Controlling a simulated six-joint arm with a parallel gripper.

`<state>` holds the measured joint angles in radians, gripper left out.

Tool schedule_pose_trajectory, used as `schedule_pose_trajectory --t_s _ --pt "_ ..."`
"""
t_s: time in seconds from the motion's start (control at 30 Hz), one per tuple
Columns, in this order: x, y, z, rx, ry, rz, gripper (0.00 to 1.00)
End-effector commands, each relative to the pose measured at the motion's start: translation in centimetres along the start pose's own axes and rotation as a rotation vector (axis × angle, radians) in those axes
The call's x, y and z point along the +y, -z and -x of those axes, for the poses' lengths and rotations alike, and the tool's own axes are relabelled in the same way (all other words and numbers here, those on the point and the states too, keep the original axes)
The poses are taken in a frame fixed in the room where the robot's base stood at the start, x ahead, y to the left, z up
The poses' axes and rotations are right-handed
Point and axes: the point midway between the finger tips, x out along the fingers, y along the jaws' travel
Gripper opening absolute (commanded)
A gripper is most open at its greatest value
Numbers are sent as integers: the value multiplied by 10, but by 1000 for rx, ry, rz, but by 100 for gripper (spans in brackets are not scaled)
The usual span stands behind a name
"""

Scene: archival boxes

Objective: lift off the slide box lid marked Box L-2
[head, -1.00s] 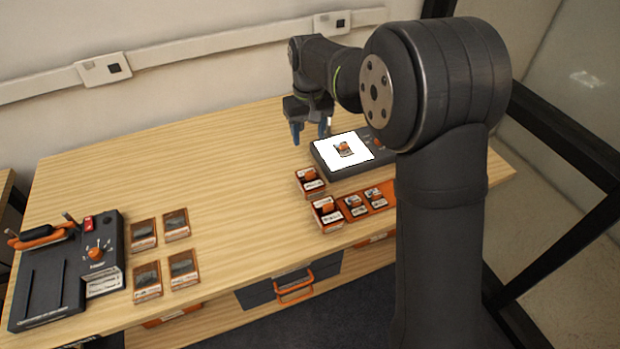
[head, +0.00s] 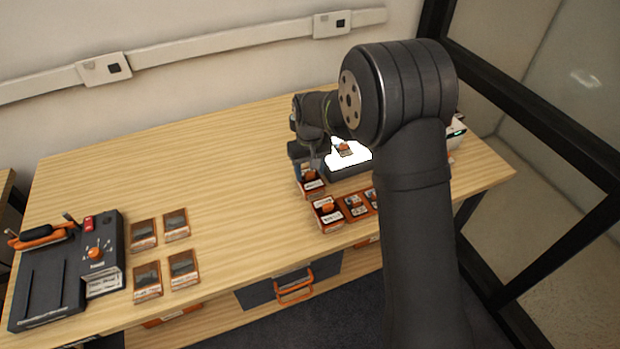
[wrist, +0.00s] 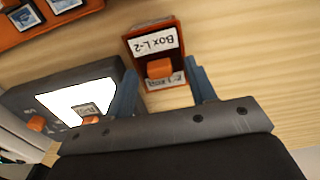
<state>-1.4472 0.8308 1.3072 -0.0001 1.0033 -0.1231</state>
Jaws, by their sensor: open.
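The slide box marked Box L-2 (wrist: 155,52) is in the wrist view, its label upside down, with an orange knob on its dark lid (wrist: 159,68). In the head view the box (head: 311,185) stands at the left of the light panel, partly behind my gripper. My gripper (wrist: 163,75) is open, its two blue fingers at either side of the knob in the picture. Nothing is between the fingers in their grip. The height of the fingertips over the lid is hard to tell. In the head view my gripper (head: 306,170) is partly hidden by its own wrist.
A lit light panel (head: 350,155) lies close beside the box, with a small slide on it. A second orange box (head: 327,214) and an orange tray (head: 357,208) lie nearer the front edge. A dark device (head: 68,270) and several slides stand at left; mid-table is clear.

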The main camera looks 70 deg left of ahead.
Motion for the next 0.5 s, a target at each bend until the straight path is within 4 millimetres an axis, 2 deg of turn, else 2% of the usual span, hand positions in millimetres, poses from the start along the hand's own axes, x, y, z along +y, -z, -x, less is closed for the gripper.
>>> schedule_pose_trajectory --t_s 0.17,0.4,0.5 --pt "0 0 0 0 0 0 51" --pt "0 0 0 0 0 0 6" --pt "0 0 0 0 0 0 3"
